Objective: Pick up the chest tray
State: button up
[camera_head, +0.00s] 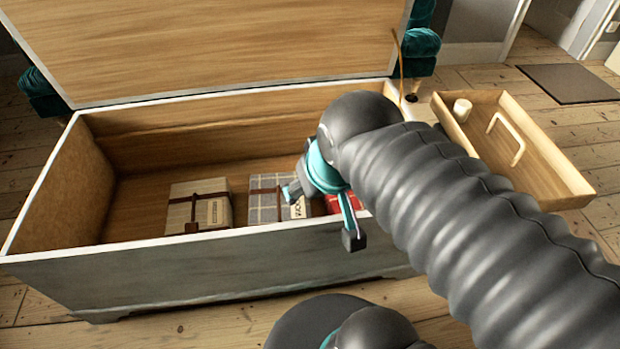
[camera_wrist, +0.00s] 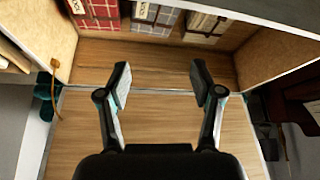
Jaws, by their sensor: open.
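The chest tray (camera_head: 548,182) is a shallow wooden box with a pale upright handle (camera_head: 508,138), right of the chest in the head view. A small white cylinder (camera_head: 462,110) sits at its far left corner. What supports the tray is hidden. My gripper (camera_head: 323,214) is open and empty, over the right part of the open chest, left of and apart from the tray. In the wrist view, my spread fingers (camera_wrist: 160,84) have nothing between them. A wooden edge at that view's upper left may be the tray; I cannot tell.
The open chest (camera_head: 190,248) holds a cream package (camera_head: 200,212), a grey plaid package (camera_head: 264,205) and a red package (camera_head: 334,203). Its raised lid (camera_head: 220,45) stands behind. A thin stick (camera_head: 399,65) rises near its back right corner. A dark mat (camera_head: 568,84) lies beyond.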

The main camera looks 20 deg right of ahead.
aim_at(497, 130)
jog(key=z, duration=1.95)
